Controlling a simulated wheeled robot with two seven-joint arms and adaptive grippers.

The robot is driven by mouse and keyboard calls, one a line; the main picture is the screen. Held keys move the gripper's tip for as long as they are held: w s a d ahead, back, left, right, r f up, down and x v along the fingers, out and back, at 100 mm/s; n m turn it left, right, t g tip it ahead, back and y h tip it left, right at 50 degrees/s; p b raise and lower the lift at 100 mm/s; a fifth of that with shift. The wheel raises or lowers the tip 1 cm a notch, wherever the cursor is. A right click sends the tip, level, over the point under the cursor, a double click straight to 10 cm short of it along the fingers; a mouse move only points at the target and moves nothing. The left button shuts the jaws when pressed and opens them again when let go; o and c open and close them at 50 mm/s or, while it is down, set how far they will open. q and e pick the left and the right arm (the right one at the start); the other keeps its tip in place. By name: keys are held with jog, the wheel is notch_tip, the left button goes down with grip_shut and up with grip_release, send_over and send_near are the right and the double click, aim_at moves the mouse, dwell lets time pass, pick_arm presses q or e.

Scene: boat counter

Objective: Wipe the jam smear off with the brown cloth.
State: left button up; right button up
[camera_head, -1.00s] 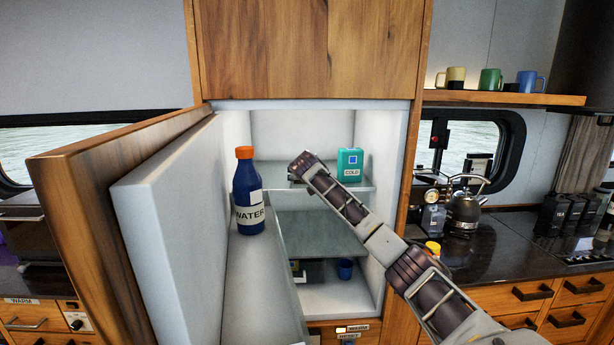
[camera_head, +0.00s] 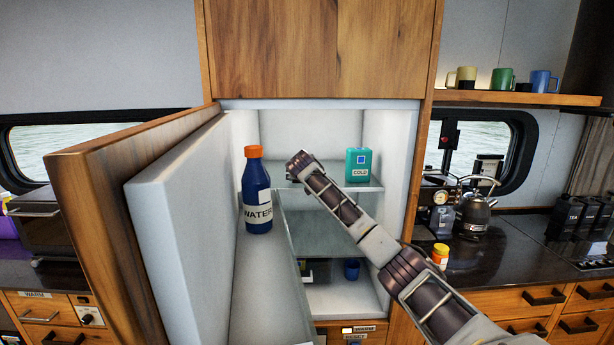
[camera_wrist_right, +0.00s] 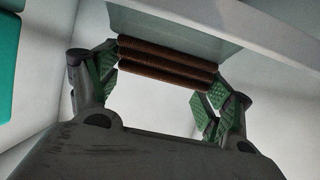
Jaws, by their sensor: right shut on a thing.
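The brown cloth (camera_wrist_right: 170,62) shows in the right wrist view as a folded, ridged bundle held between the green-padded fingers of my right gripper (camera_wrist_right: 165,85). In the head view my right gripper (camera_head: 298,168) reaches into the open fridge, over the left part of the upper glass shelf (camera_head: 340,187), left of a teal COLD box (camera_head: 358,164). I cannot tell whether the cloth touches a surface. I see no jam smear in either view; the arm hides part of the fridge inside. My left gripper is not in view.
The open fridge door (camera_head: 165,200) stands left, with a blue WATER bottle (camera_head: 257,200) on its shelf. A blue cup (camera_head: 351,269) sits low inside. A jar (camera_head: 440,256) and kettle (camera_head: 473,212) stand on the right counter, near my arm.

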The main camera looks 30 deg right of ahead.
jog(key=shift+w, duration=0.15)
dwell(0.4)
jog(key=shift+d, duration=0.2)
jog(key=shift+s+d+f, duration=0.1)
jog(key=shift+s+d, duration=0.35)
jog(key=shift+d, duration=0.25)
jog(key=shift+s+d, duration=0.45)
jog(key=shift+d, duration=0.2)
jog(key=shift+s+d, duration=0.45)
jog(key=shift+d, duration=0.3)
jog(key=shift+s+d, duration=0.45)
jog(key=shift+d, duration=0.3)
jog(key=shift+d, duration=0.1)
jog(key=shift+s+d, duration=0.45)
jog(key=shift+d, duration=0.2)
jog(key=shift+s+d, duration=0.45)
jog(key=shift+d, duration=0.2)
jog(key=shift+a, duration=0.1)
